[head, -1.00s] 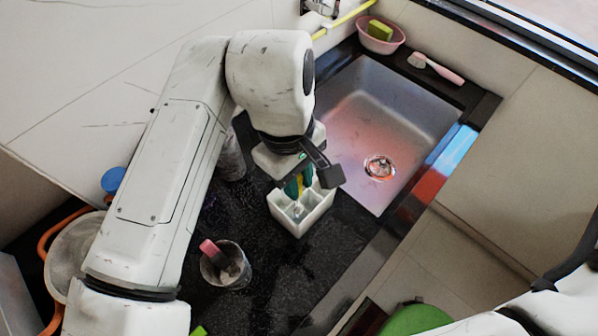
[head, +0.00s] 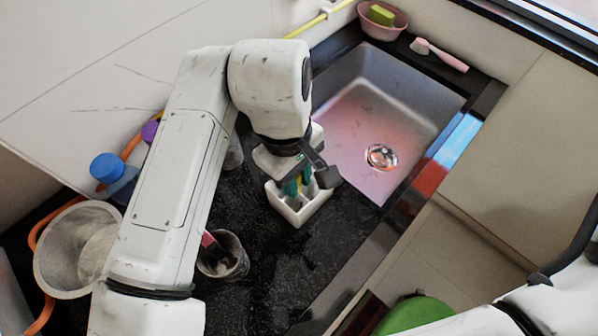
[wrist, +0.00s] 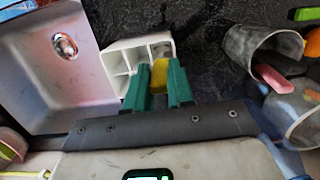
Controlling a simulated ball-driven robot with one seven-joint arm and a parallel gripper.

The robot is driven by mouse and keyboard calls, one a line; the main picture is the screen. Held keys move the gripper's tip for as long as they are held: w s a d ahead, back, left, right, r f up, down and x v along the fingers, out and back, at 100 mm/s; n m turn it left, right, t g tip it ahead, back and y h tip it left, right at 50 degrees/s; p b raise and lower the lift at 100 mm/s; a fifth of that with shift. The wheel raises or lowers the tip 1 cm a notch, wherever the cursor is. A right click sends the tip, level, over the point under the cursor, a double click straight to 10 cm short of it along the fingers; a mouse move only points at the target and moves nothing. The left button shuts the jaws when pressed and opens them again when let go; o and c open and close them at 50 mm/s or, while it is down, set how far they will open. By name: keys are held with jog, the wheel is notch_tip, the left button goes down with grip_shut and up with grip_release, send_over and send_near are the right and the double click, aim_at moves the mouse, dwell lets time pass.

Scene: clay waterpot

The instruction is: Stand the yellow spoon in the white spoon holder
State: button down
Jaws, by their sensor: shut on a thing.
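The white spoon holder (head: 297,217) stands on the black counter beside the sink. It has several compartments and also shows in the wrist view (wrist: 118,58). My gripper (head: 298,184) is directly over it, pointing down. In the wrist view its green fingers (wrist: 159,88) are shut on the yellow spoon (wrist: 159,74), which shows as a short yellow piece between them, at the holder's edge by the right-hand compartment. The spoon's lower end is hidden, so I cannot tell how deep it is in the holder or whether it touches the bottom.
A grey cup (head: 225,258) with a pink-handled tool stands left of the holder. A metal pot (head: 80,250) and a blue-capped bottle (head: 106,170) are further left. The sink (head: 365,120) is to the right, with a pink bowl (head: 383,24) behind it.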

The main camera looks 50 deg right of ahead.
jog(key=c, duration=0.9)
grip_release()
notch_tip(320, 180, up, 11)
jog(key=w, duration=0.1)
jog(key=shift+w, duration=0.15)
jog(key=shift+f, duration=0.15)
